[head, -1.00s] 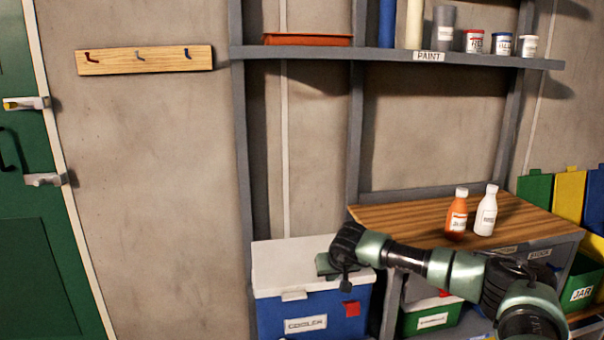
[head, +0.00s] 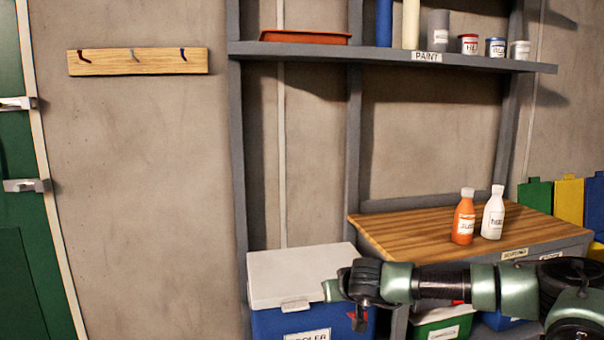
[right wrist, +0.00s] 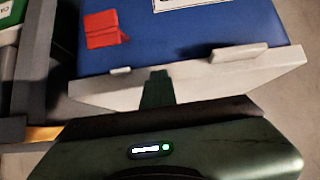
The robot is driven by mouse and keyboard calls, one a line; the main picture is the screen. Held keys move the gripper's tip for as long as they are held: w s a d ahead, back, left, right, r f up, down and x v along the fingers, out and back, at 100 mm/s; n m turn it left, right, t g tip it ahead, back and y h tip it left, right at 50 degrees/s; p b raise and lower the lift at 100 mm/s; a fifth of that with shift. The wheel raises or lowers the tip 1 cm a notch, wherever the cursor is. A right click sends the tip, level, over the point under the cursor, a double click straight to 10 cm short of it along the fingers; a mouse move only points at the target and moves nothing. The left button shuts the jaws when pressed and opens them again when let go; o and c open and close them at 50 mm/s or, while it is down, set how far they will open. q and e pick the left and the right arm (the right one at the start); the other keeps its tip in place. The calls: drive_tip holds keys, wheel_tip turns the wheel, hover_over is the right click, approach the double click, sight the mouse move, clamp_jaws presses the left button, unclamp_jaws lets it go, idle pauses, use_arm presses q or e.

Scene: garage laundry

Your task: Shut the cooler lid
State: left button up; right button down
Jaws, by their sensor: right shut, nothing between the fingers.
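The cooler (head: 270,326) is a blue box with a white lid (head: 295,272), low at the middle of the head view. The lid lies flat on the box, with no clear gap seen along its front edge. The lid's white rim (right wrist: 235,75) and the blue cooler wall (right wrist: 190,35) also show in the right wrist view. My right gripper (head: 332,290) is shut and empty at the lid's right front part. Its fingertips (right wrist: 157,88) overlap the lid rim in the right wrist view; I cannot tell whether they touch. My left gripper is out of view.
A wooden-topped counter (head: 400,235) with an orange bottle (head: 464,218) and a white bottle (head: 493,214) stands right of the cooler. A grey shelf (head: 330,51) hangs above.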

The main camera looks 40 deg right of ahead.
drive_tip(key=shift+w+a+f, duration=0.1)
drive_tip(key=shift+a+f, duration=0.55)
drive_tip(key=shift+f, duration=0.1)
drive_tip(key=v, duration=0.7)
drive_tip(key=shift+a+y, duration=0.15)
drive_tip(key=shift+y, duration=0.15)
drive_tip(key=shift+w, duration=0.15)
